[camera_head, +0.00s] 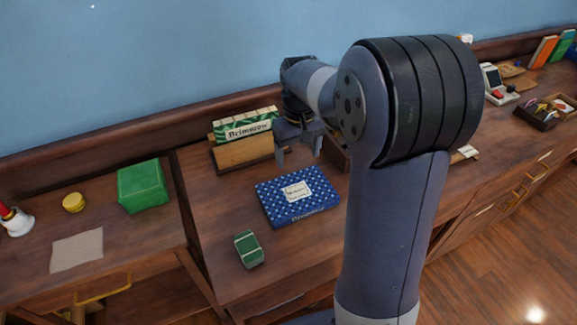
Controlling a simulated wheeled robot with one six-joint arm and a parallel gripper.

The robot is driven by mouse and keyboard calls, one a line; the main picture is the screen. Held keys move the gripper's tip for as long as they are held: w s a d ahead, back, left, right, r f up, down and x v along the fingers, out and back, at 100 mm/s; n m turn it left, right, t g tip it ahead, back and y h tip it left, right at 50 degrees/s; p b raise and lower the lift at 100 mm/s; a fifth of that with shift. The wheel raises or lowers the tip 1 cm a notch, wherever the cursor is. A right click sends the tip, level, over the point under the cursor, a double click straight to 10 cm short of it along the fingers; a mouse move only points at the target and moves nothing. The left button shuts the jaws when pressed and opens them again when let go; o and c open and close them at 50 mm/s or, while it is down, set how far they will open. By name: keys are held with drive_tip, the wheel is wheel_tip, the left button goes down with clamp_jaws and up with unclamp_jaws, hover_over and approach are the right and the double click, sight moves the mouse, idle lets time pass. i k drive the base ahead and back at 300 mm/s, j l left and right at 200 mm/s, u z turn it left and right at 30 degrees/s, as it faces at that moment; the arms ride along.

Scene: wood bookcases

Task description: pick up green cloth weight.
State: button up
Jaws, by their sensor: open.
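A small dark green block (248,249) with a pale band lies near the front of the wooden top. A larger bright green box (142,187) stands further left on the lower surface. I cannot tell for certain which of the two is the cloth weight. My gripper (300,155) is open, with its fingers pointing down and nothing visible between them. It is behind the blue patterned box, above and to the right of the small green block, and apart from both green things.
A blue patterned box (298,195) lies between my gripper and the small block. A wooden holder (243,152) with a green and white box stands at the back. A yellow round tin (73,202), beige cloth (77,251) and bell (16,221) are at left. My arm hides part of the right side.

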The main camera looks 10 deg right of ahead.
sight(251, 254)
drive_tip(key=k+j+u, duration=0.1)
drive_tip(key=j, duration=0.3)
drive_tip(key=k+j+u, duration=0.1)
drive_tip(key=k+j, duration=0.25)
drive_tip(key=k+j+u, duration=0.1)
drive_tip(key=j, duration=0.35)
drive_tip(key=k, duration=0.1)
